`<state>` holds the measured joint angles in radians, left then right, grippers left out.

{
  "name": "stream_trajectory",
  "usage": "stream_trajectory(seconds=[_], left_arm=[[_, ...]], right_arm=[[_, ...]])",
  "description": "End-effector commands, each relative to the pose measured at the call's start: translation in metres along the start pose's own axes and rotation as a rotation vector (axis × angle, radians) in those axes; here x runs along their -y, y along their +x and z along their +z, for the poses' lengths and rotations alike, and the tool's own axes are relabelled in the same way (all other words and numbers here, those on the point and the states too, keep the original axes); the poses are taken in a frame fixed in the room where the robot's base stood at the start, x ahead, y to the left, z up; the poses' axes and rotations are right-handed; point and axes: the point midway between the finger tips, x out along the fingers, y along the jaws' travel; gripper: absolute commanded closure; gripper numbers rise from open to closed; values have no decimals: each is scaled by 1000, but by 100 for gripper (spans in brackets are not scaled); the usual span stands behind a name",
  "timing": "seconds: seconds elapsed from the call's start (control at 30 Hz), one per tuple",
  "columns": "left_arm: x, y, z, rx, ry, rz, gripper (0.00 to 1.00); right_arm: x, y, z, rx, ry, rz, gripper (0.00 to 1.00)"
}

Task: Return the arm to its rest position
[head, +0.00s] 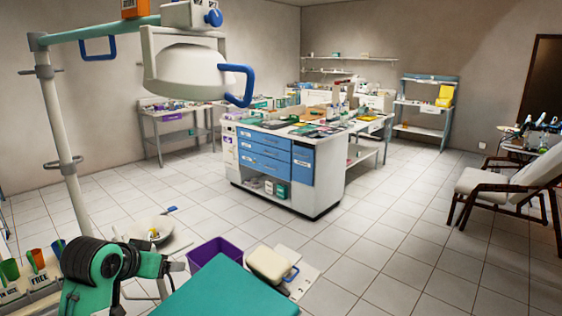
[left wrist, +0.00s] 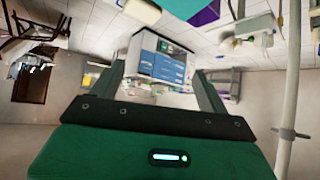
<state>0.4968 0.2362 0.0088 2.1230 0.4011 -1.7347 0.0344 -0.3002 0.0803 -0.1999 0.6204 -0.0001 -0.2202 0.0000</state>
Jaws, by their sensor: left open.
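My left arm (head: 100,262), black and green, is bent at the lower left of the head view. Its gripper's fingers cannot be made out clearly there. In the left wrist view my left gripper (left wrist: 157,68) has its two grey fingers spread apart, with nothing between them. That view is upside down, with the blue-drawer cabinet far beyond the fingers. My right gripper is in neither view.
A teal flat surface (head: 225,295) and a purple bin (head: 215,252) are near my left arm. Cups (head: 38,260) stand at the lower left. A white pole (head: 65,150) carries a dental lamp (head: 185,70) overhead. The blue-drawer cabinet (head: 265,155) stands farther off.

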Motion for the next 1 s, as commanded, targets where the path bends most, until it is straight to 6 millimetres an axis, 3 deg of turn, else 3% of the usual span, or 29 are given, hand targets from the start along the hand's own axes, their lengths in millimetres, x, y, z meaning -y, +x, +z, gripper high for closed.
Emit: stream_trajectory(seconds=[0.03,0.2,0.43,0.7,0.8,1.0], left_arm=[[-5,9,26,34,-1,-3,22],[-20,25,102,125,0,-19,22],[-43,27,206,250,1,-38,22],[-72,0,317,392,1,-54,22],[-81,-14,349,435,1,-59,22],[-94,-39,392,500,2,-65,22]], right_arm=[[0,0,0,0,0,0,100],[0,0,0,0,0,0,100],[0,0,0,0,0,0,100],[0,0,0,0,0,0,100],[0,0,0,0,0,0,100],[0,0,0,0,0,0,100]])
